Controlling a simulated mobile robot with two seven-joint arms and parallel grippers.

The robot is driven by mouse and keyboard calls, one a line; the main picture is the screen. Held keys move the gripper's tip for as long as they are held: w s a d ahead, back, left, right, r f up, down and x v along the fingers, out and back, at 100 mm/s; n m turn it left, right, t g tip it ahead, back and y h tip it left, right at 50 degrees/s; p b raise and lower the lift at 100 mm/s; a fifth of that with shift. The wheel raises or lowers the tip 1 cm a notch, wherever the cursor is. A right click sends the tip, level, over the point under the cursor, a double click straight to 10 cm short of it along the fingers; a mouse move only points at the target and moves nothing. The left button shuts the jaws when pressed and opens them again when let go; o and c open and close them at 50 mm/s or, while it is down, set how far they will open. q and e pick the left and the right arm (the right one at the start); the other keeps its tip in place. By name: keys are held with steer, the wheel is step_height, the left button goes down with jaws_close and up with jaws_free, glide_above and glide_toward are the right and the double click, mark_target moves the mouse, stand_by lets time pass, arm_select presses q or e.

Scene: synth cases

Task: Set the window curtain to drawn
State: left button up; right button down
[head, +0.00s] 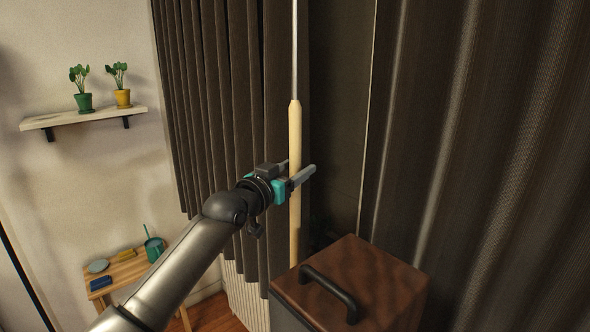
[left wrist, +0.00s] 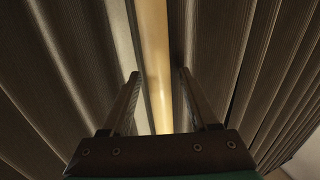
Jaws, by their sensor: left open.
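The dark brown curtain hangs in pleats, with a left part (head: 225,100) and a wider right part (head: 490,150); a flatter dark strip (head: 340,110) lies between them. A pale wooden wand (head: 295,130) hangs upright from a thin metal rod in front of the left part's right edge. My left gripper (head: 298,169) is open at the wand's middle. In the left wrist view the wand (left wrist: 155,50) runs between the two fingers of the gripper (left wrist: 159,74), with gaps showing beside it. My right gripper is not in view.
A brown wooden cabinet (head: 385,285) with a dark handle (head: 328,290) stands below, right of the wand. A wall shelf (head: 85,118) with two potted plants is at left. A small wooden table (head: 125,272) with a green watering can (head: 153,246) stands at lower left.

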arm_select(q)
steer(key=shift+s+a, duration=0.1)
steer(key=shift+s, duration=0.05)
steer(key=b+v, duration=0.2)
steer(key=v, duration=1.3)
stand_by(0.3)
